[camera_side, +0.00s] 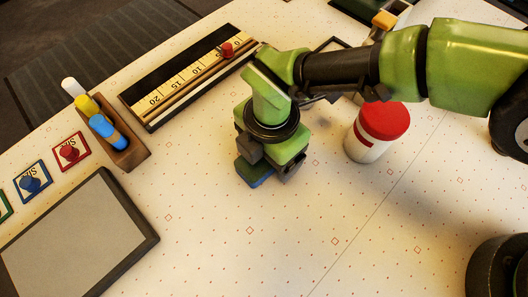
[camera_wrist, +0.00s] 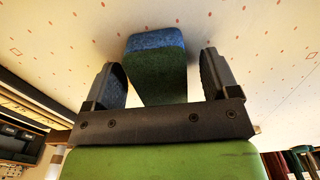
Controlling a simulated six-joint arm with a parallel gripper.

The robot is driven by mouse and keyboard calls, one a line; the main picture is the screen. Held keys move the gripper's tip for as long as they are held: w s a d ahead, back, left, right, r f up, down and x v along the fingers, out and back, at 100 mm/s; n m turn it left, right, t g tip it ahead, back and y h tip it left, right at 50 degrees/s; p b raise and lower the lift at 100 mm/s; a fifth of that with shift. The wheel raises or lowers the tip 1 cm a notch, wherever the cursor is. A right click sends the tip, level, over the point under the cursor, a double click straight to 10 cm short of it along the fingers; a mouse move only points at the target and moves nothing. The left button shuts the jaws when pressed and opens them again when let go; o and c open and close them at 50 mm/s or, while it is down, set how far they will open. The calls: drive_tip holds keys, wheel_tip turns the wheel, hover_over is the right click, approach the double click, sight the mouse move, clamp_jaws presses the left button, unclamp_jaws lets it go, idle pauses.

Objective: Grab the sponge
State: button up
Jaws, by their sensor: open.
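The sponge (camera_wrist: 155,68) has a blue layer and a dark green layer. In the wrist view it stands out between the two dark fingers of my gripper (camera_wrist: 160,80), with a visible gap on each side. In the side view the sponge (camera_side: 255,175) lies on the table under my gripper (camera_side: 266,163), mostly hidden by it, with a blue and green edge showing at the lower left. The fingers are open and straddle the sponge.
A white jar with a red lid (camera_side: 376,133) stands just right of my gripper. A ruler board (camera_side: 190,78), a wooden holder with markers (camera_side: 120,150), small cards (camera_side: 70,150) and a grey-topped tray (camera_side: 80,240) lie left. The table front is clear.

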drive_tip(key=shift+f, duration=0.1)
drive_tip(key=shift+c, duration=0.5)
drive_tip(key=c, duration=0.9)
